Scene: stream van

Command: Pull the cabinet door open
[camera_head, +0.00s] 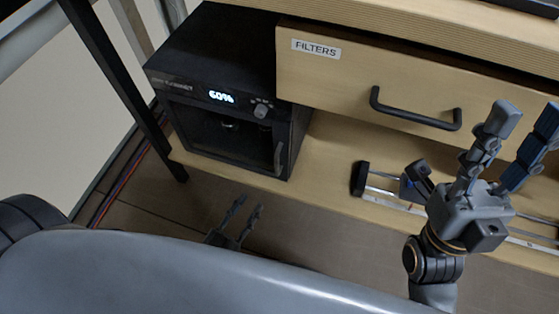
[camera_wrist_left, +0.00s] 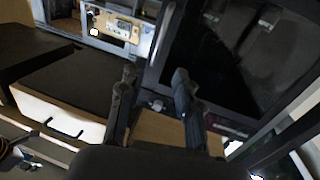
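The black cabinet (camera_head: 215,85) stands at the left under the wooden counter, with a lit 60% display. Its dark glass door (camera_head: 220,140) looks shut, with a vertical handle (camera_head: 278,158) at its right edge. My left gripper (camera_head: 250,204) is in front of and below the cabinet, apart from the handle, with its base hidden by my body. In the left wrist view its two fingers (camera_wrist_left: 154,76) are spread with nothing held between them. A large dark pane (camera_wrist_left: 240,60) shows beyond them at the right. My right gripper (camera_head: 525,120) is open and empty, right of the cabinet.
A wooden drawer (camera_head: 350,75) labelled FILTERS, with a black handle (camera_head: 415,112), is right of the cabinet. A metal rail piece (camera_head: 390,190) lies on the shelf below it. A black post (camera_head: 120,85) stands left of the cabinet. Floor shows in front.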

